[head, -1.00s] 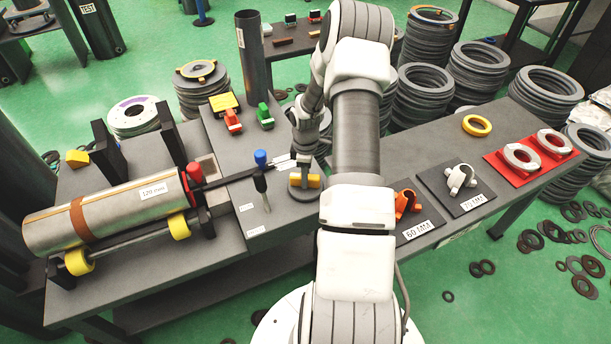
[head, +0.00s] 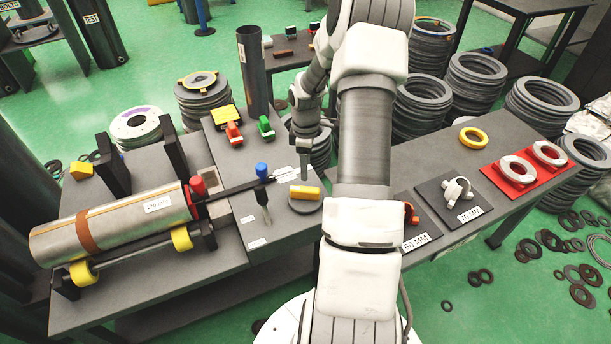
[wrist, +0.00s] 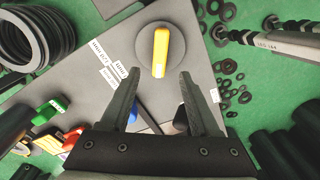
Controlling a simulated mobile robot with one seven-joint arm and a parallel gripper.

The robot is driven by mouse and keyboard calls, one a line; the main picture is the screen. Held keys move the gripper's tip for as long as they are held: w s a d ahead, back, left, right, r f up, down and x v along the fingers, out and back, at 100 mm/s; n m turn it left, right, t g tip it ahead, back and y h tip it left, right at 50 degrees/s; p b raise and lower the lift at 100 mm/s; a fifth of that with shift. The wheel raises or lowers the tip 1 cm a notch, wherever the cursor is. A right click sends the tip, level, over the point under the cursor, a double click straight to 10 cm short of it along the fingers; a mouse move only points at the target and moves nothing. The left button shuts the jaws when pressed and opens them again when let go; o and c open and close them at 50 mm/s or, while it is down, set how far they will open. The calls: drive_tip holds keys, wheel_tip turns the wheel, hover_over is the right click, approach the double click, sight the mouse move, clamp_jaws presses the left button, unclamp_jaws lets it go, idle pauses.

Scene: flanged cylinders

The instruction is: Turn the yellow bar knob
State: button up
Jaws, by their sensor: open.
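The yellow bar knob (head: 305,192) sits on a round grey disc (head: 304,206) on the grey panel, its bar running left to right in the head view. In the wrist view the knob (wrist: 160,52) shows upright in the picture, just beyond the gap between my fingertips. My gripper (head: 306,172) is above and slightly behind the knob in the head view, apart from it. In the wrist view my gripper (wrist: 159,76) is open and empty, one finger to each side of the knob's line.
A blue-topped lever (head: 262,172) and a dark rod stand left of the knob. Red (head: 233,134) and green (head: 266,127) clamps lie behind. The large steel cylinder (head: 115,222) lies on rollers at left. An orange part (head: 411,214) is partly hidden by my arm.

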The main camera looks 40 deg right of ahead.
wheel_tip(320, 180, up, 7)
drive_tip(key=p, duration=0.1)
drive_tip(key=shift+f, duration=0.15)
idle(0.4)
